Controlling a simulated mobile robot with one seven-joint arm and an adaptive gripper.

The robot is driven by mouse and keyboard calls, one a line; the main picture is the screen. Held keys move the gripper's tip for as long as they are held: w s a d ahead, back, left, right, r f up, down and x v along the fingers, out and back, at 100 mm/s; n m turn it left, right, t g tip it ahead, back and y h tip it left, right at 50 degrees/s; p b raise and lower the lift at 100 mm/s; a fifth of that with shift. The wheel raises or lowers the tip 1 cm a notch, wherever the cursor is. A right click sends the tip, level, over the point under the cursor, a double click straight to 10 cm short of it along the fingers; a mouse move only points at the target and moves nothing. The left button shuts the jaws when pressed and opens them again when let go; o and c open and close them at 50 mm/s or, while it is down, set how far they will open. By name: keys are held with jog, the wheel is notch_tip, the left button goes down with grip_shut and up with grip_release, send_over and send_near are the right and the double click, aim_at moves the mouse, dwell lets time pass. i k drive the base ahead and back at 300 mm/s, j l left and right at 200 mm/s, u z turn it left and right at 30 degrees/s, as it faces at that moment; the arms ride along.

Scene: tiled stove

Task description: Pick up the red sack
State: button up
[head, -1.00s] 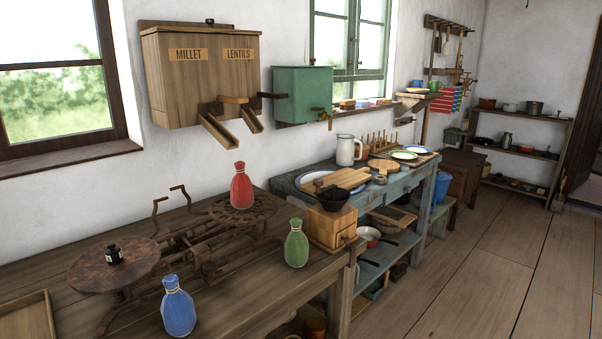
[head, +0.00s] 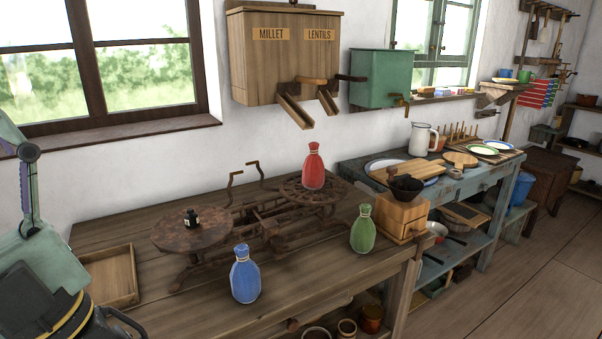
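The red sack (head: 313,167) stands upright on the right plate (head: 340,190) of the rusty balance scale on the wooden table. A green sack (head: 363,230) stands on the table in front and to the right of it. A blue sack (head: 244,275) stands on the table nearer to me. A small dark weight (head: 191,218) sits on the left plate (head: 170,237) of the scale. Part of my arm shows at the left edge, but my gripper is not visible in the head view.
A wooden coffee grinder (head: 404,217) stands at the table's right end. A shallow wooden tray (head: 112,278) lies at the left. The millet and lentils dispenser (head: 282,60) hangs on the wall behind the scale. The table front between the tray and the blue sack is clear.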

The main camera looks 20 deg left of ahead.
aim_at(314, 175)
jog(key=i+l+u, duration=0.35)
jog(key=i+l, duration=0.65)
jog(key=i, duration=0.1)
